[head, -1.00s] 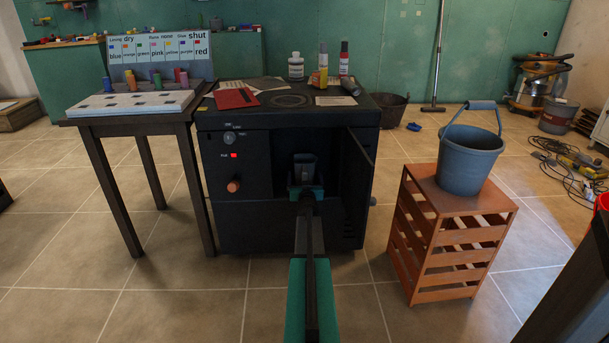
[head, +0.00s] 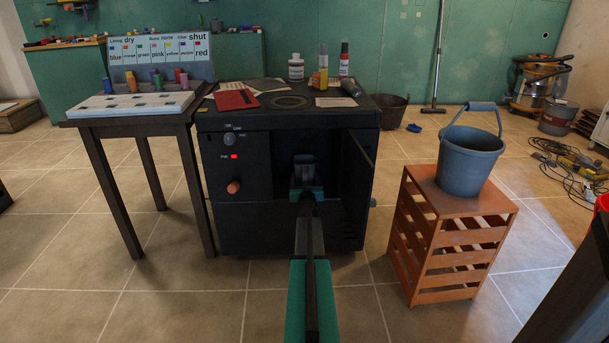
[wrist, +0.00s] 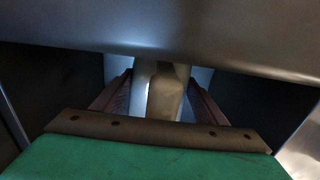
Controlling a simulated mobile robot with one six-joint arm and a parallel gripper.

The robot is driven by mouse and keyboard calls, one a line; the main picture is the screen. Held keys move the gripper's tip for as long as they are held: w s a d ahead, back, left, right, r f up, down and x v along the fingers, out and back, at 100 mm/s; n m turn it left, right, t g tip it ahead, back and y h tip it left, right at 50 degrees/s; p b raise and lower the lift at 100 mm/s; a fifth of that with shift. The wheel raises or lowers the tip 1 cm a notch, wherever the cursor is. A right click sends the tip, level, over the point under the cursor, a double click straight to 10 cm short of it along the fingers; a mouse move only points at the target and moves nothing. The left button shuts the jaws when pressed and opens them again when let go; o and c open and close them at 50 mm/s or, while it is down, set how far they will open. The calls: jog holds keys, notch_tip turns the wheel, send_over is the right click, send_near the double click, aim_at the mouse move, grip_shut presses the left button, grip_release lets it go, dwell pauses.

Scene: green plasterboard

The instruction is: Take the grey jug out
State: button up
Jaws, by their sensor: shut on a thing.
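The grey jug (head: 305,162) stands in the dark open compartment of the black machine (head: 235,208). My gripper (head: 304,184) reaches into this compartment from the front and is shut on the jug at its near side. In the wrist view, a pale upright part of the jug, which looks like its handle (wrist: 165,95), shows between the two dark fingers. The rest of the jug is hidden or too dark to tell.
The compartment's door (head: 360,150) stands open on the right. A wooden crate (head: 455,245) with a blue-grey bucket (head: 470,160) on it stands to the right. A dark table (head: 125,125) is close on the left. The tiled floor in front is clear.

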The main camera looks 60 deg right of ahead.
aim_at(304, 163)
jog(key=shift+r, duration=0.1)
notch_tip(304, 163, up, 10)
jog(key=p, duration=0.4)
jog(key=shift+a+p, duration=0.1)
jog(key=shift+p, duration=0.2)
dwell(0.6)
